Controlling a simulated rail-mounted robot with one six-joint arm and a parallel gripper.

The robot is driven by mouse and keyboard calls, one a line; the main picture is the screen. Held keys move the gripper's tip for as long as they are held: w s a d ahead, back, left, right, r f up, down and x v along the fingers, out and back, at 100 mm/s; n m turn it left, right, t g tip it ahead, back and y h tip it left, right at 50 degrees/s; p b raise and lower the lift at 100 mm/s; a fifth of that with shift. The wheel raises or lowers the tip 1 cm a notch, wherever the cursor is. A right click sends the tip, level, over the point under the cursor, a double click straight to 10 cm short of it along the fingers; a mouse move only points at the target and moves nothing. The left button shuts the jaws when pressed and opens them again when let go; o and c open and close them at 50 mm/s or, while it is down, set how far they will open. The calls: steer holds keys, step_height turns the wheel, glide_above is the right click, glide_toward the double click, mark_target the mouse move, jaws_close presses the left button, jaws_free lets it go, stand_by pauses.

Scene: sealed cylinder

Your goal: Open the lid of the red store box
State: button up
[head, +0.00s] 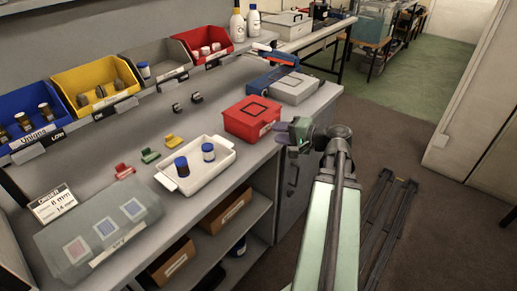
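The red store box (245,126) stands near the front edge of the grey bench, right of the white tray. Its red lid (254,109) bears a black square outline and looks closed. My gripper (282,131) is just right of the box, beyond the bench's front edge, with its tip end pointing left towards the box's side. It looks close to the box, but whether it touches cannot be told. The fingers are too small to show whether they are open or shut.
Coloured bins, such as the yellow bin (80,75), line the back. A translucent case (60,222) lies at front left.

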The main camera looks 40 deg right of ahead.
steer(key=s+d+m+t+h+b, duration=0.2)
steer(key=s+d+t, duration=0.1)
steer(key=s+d, duration=0.15)
glide_toward(255, 111)
steer(key=w, duration=0.2)
steer(key=shift+w+d+f+p, duration=0.1)
steer(key=shift+w+f+p, duration=0.25)
steer(key=shift+w+p, duration=0.05)
jaws_close()
